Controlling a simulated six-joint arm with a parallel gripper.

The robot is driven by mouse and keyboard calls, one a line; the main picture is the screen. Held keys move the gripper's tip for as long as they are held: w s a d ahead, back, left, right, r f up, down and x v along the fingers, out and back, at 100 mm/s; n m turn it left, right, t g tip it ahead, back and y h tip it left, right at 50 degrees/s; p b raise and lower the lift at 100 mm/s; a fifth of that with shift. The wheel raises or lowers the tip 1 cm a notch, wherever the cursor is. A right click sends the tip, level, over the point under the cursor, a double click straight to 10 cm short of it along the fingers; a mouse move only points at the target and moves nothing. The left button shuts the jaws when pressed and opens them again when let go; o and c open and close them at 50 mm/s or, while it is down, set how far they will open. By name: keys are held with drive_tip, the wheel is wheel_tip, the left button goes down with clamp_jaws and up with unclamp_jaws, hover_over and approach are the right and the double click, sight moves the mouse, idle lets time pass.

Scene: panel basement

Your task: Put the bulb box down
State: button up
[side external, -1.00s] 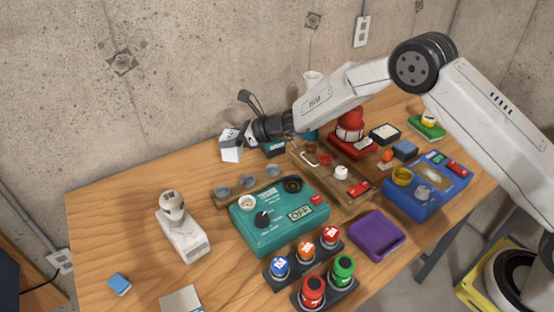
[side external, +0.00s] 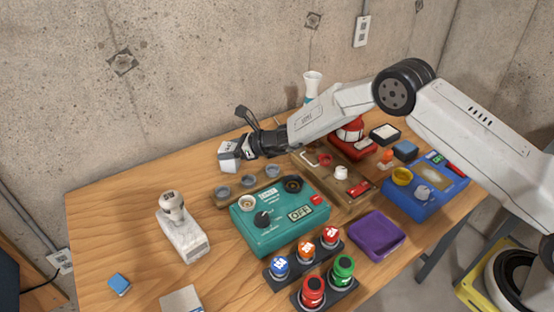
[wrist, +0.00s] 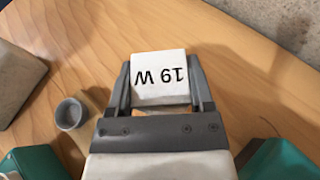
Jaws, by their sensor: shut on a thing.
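The bulb box is a small white box (wrist: 159,78), marked "19 W" in upside-down lettering in the wrist view. It sits between the two fingers of my gripper (wrist: 160,95), which is shut on it. In the side external view my gripper (side external: 242,147) holds the box (side external: 229,160) near the back left of the table, behind the wooden rack of grey cups. The gripper hides part of the box. I cannot tell whether the box touches the wood.
The wooden rack with grey cups (side external: 247,181) and the teal OFF panel (side external: 270,232) are close in front. A white joystick-like device (side external: 182,232) stands to the left. The wooden table (side external: 120,205) is clear at its back left.

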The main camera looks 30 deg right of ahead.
drive_tip(key=shift+f, duration=0.1)
drive_tip(key=o, duration=1.2)
drive_tip(key=shift+o, duration=0.2)
drive_tip(key=shift+v, duration=6.1)
drive_tip(key=shift+a, duration=0.1)
